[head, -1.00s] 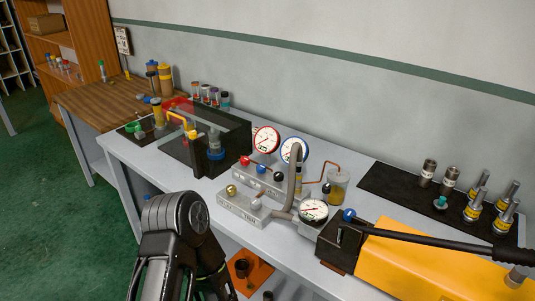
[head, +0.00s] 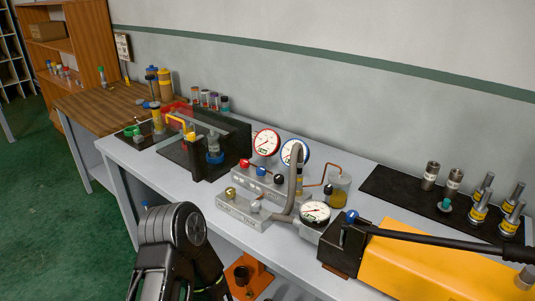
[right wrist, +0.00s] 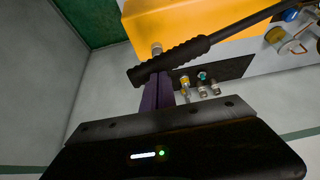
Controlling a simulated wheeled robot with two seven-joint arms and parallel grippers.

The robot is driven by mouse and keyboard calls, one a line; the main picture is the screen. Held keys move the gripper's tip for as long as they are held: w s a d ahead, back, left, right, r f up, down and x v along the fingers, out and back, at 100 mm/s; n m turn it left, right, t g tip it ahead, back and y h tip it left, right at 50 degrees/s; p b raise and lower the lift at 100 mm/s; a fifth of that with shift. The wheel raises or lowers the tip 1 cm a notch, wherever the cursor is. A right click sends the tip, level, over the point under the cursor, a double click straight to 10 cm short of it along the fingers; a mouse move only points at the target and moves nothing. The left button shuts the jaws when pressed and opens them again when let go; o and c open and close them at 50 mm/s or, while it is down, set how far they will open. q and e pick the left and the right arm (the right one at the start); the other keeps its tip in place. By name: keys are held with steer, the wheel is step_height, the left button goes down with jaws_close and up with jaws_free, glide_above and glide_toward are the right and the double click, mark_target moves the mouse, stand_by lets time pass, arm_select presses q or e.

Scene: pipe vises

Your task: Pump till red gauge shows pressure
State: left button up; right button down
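The red-rimmed gauge (head: 266,142) stands on a grey valve block (head: 262,182) near the table's middle; its needle is too small to read surely. A blue-rimmed gauge (head: 294,152) stands beside it. The yellow pump (head: 425,268) is at the lower right, with a long black lever (head: 440,242) running out of the picture on the right. In the right wrist view, my right gripper's purple fingers (right wrist: 158,90) are together at the lever's ribbed grip (right wrist: 170,63), which crosses over and hides their tips. My left arm shows at the lower left of the head view; its gripper is not visible.
A second grey block (head: 243,208) stands in front. A jar (head: 338,188) and a black mat (head: 395,190) with metal fittings are behind. A dark vise fixture (head: 215,150) fills the table's left part.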

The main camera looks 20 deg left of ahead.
steer(key=shift+s+d+f+b, duration=0.1)
steer(key=shift+d+f+b, duration=0.15)
steer(key=shift+f+b, duration=0.55)
steer(key=shift+s+d+f+b, duration=0.1)
steer(key=shift+d+f+b, duration=0.1)
steer(key=shift+f+b, duration=0.6)
steer(key=shift+s+d+f+b, duration=0.1)
steer(key=shift+d+f+b, duration=0.3)
steer(key=shift+f, duration=0.65)
steer(key=shift+a, duration=0.2)
steer(key=shift+s+d+f+b, duration=0.1)
steer(key=shift+d+f+b, duration=0.15)
steer(key=shift+f+b, duration=0.85)
steer(key=shift+d+f+b, duration=0.25)
steer(key=shift+f+b, duration=0.6)
steer(key=shift+f, duration=0.45)
